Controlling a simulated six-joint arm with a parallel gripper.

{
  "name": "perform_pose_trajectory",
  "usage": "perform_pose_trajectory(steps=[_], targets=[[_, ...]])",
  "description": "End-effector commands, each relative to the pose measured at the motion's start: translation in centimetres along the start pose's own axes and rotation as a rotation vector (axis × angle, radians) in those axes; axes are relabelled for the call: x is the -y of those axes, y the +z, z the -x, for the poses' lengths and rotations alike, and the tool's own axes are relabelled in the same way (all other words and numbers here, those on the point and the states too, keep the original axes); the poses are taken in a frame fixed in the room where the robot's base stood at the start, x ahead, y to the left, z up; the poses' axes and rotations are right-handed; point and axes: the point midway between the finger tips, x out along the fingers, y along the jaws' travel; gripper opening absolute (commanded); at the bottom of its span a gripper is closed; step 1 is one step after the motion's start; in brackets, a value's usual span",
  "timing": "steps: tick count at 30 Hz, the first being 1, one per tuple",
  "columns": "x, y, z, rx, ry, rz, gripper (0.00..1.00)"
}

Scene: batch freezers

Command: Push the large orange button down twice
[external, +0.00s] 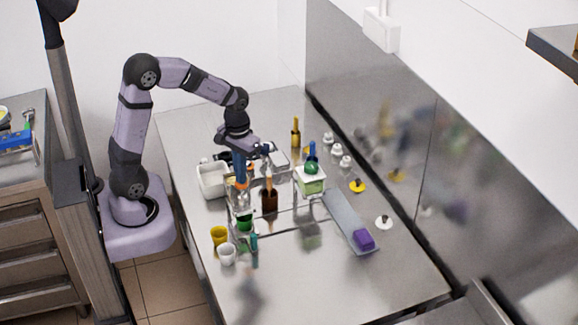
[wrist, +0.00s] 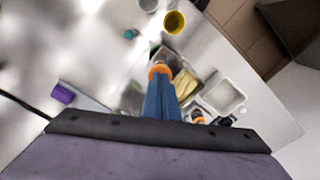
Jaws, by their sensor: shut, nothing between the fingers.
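My gripper (external: 240,178) points down over the cluttered left-middle part of the steel table. Its blue fingers are together and hold nothing; in the wrist view the gripper (wrist: 161,80) reaches up to an orange rounded part (wrist: 159,70). No other large orange button is clearly visible.
A yellow cup (external: 218,236) and a white cup (external: 227,255) stand at the front left. A purple block (external: 363,240) lies on a grey strip. The table's front right is clear.

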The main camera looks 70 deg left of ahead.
Motion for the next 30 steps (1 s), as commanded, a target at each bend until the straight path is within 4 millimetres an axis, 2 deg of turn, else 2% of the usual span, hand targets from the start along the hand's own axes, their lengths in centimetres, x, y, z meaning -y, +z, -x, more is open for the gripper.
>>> perform_pose_trajectory(steps=[16, 30], targets=[[0.0, 0.1, -1.9, 0.002, 0.0, 0.0, 0.0], [0.0, 0.1, -2.0, 0.002, -0.001, 0.0, 0.0]])
